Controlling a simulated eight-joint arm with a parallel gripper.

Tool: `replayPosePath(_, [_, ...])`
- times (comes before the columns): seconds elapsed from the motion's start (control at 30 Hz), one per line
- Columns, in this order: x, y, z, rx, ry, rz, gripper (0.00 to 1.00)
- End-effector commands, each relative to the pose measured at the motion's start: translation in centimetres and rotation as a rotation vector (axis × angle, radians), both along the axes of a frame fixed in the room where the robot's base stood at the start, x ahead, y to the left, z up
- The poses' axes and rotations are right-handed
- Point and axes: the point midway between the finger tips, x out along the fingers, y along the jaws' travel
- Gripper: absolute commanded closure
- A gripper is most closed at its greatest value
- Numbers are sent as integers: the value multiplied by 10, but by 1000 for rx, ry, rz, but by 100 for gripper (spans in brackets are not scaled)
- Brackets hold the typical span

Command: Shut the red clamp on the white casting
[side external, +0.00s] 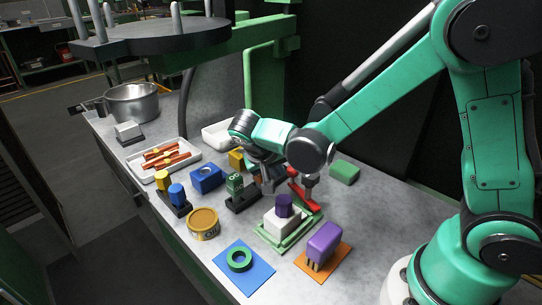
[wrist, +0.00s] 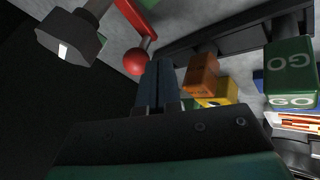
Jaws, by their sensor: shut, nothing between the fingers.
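The white casting (side external: 283,221) sits in a light green fixture (side external: 262,238) with a dark purple piece (side external: 284,201) on top. The red clamp (side external: 304,197) is just behind and right of the casting, its red arm slanting beside it. In the wrist view the clamp shows as a red lever with a red ball (wrist: 136,61). I cannot tell how far the clamp is closed. My gripper (side external: 268,187) is low, behind and left of the clamp. In the wrist view its fingers (wrist: 158,83) are together and empty, with the ball close beside their tips.
A green block stands in a black holder (side external: 240,202) left of my gripper. A purple block (side external: 323,243) on an orange mat, a green ring (side external: 239,260) on a blue mat and a yellow tin (side external: 203,223) are in front. A green block (side external: 344,172) lies behind right.

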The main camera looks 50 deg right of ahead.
Motion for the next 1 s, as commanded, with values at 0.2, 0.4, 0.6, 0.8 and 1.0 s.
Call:
replayPosePath(0.2, [-1, -2, 0, 0, -1, 2, 100])
replayPosePath(0.4, [-1, -2, 0, 0, -1, -1, 100])
replayPosePath(0.6, [0, -4, 0, 0, 0, -33, 100])
replayPosePath(0.8, [0, -6, 0, 0, -1, -66, 100])
replayPosePath(1.0, [1, -9, 0, 0, 1, -112, 100])
